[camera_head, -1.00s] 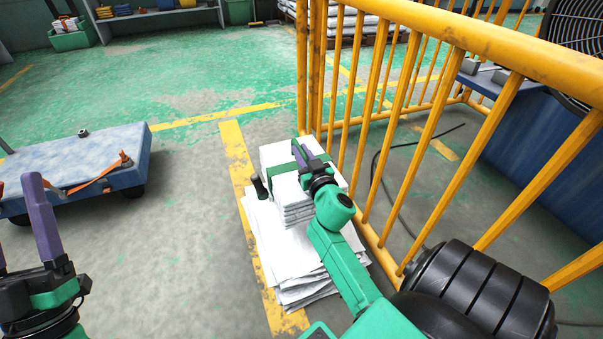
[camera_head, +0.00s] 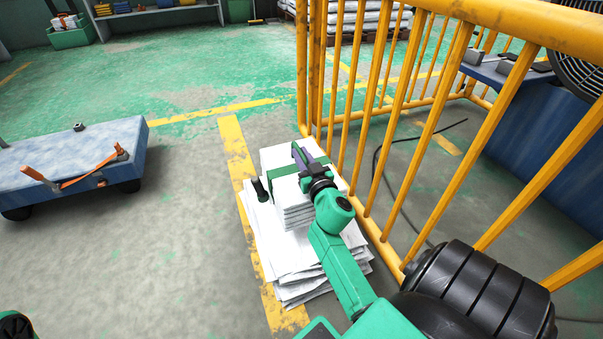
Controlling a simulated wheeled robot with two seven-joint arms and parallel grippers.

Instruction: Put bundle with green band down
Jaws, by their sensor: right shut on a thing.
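The bundle with the green band (camera_head: 294,211) is a white stack of sheets with a green strap across it. It sits on, or just above, a larger loose pile of white sheets (camera_head: 287,262) beside the yellow fence; I cannot tell whether they touch. My right gripper (camera_head: 299,158) is shut on the bundle at its top, and its arm hides the bundle's right side. My left gripper is out of sight; only a dark, green-edged bit of my left arm shows at the bottom left corner.
A yellow railing (camera_head: 396,120) stands close on the right of the pile. A blue flat cart (camera_head: 75,165) with an orange strap stands at the left. The floor (camera_head: 170,250) between cart and pile is clear.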

